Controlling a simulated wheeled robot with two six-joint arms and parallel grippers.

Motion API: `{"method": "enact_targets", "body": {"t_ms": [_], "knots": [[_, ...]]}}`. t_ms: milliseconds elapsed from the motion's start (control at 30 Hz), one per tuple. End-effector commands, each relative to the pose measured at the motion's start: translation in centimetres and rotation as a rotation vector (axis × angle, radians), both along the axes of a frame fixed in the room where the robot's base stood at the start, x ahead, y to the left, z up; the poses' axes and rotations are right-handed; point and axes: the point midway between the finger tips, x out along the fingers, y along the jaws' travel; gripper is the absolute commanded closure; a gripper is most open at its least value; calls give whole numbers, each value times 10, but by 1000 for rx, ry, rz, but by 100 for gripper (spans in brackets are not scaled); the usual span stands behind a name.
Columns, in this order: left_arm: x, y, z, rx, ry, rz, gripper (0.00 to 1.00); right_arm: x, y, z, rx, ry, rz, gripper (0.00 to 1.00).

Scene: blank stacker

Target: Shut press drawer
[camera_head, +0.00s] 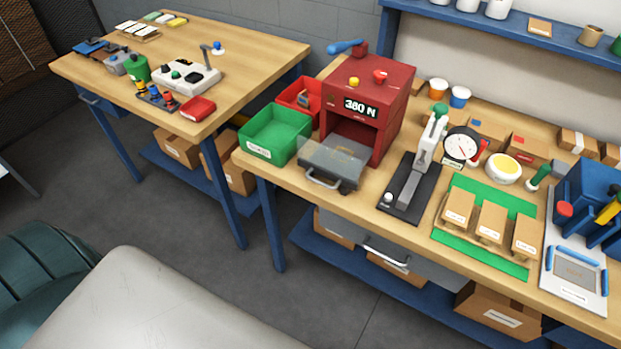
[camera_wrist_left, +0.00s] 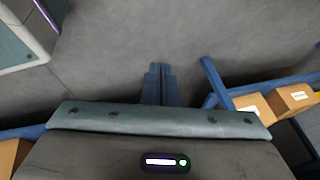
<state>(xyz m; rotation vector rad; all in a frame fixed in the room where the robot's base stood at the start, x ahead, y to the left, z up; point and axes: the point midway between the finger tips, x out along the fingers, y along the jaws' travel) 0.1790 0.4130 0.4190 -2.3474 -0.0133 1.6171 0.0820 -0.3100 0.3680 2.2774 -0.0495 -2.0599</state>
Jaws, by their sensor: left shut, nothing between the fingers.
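The red press (camera_head: 375,95) stands on the right-hand wooden bench, with a display reading 380 N and a blue-handled lever on top. Its grey drawer (camera_head: 335,165) sticks out of the front opening toward me. A clear cover lies over the drawer, and a metal handle (camera_head: 322,184) is on its front edge. In the left wrist view my left gripper (camera_wrist_left: 160,70) is shut and empty, its blue fingers together above the grey floor. It does not show in the head view, and the press does not show in the wrist view. My right gripper is not in view.
A green bin (camera_head: 275,133) and a red bin (camera_head: 300,92) stand left of the press. A lever tool on a black base (camera_head: 410,190) stands to its right. A closed-looking under-bench drawer (camera_head: 395,250) has its own handle. Grey floor lies before the bench.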

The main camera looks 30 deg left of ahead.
Motion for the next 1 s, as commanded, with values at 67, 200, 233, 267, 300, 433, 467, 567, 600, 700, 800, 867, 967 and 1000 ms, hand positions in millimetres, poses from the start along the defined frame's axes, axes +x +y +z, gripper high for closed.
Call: {"method": "enact_targets", "body": {"t_ms": [67,200,233,267,300,433,467,567,600,700,800,867,967,1000], "knots": [[63,54,52,94,-159,-134,100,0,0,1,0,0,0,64],[163,100,167,246,-434,-422,100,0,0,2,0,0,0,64],[182,102,194,274,-491,-489,100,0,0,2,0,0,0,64],[199,102,221,302,-546,-559,100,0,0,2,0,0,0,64],[219,97,258,337,-617,-655,100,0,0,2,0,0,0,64],[262,57,371,424,-838,-983,100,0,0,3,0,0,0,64],[267,44,395,440,-884,-1059,100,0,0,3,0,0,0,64],[269,-4,460,469,-1018,-1293,100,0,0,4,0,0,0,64],[265,-21,481,473,-1064,-1373,100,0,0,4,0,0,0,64],[253,-57,517,475,-1146,-1530,100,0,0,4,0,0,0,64],[243,-77,536,473,-1195,-1620,100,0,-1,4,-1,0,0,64],[240,-83,541,472,-1209,-1647,100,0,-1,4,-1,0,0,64],[240,-87,543,471,-1217,-1657,100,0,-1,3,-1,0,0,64],[241,-89,542,471,-1217,-1657,100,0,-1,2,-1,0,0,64]]}}
